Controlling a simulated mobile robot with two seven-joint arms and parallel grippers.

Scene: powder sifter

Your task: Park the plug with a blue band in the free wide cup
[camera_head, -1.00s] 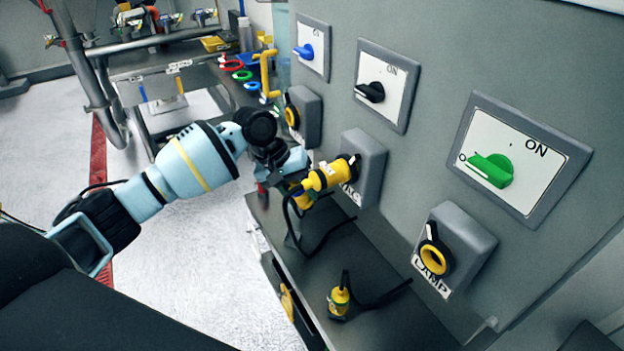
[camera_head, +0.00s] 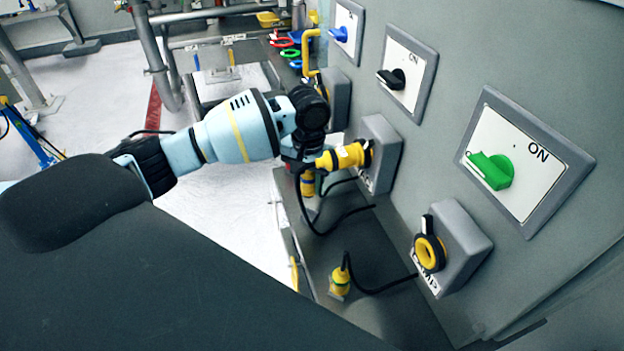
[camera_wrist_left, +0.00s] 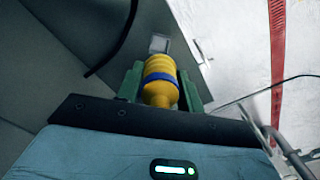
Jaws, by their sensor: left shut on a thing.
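My left gripper (camera_head: 304,168) is shut on a yellow plug with a blue band (camera_wrist_left: 160,82). The wrist view shows the plug between the green fingers, with the band across its body. In the head view a yellow part of this plug (camera_head: 308,187) shows just below the gripper, above the shelf, partly hidden by the wrist. A black cable hangs beside it. I cannot make out the free wide cup, or whether the plug touches anything below. My right gripper is not in view.
Another yellow plug (camera_head: 345,157) sits in the middle wall socket (camera_head: 385,150), close to my gripper. A yellow plug with green (camera_head: 340,281) stands on the grey shelf (camera_head: 375,245). The lamp socket (camera_head: 430,252) is empty. Switches line the panel above; black cables cross the shelf.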

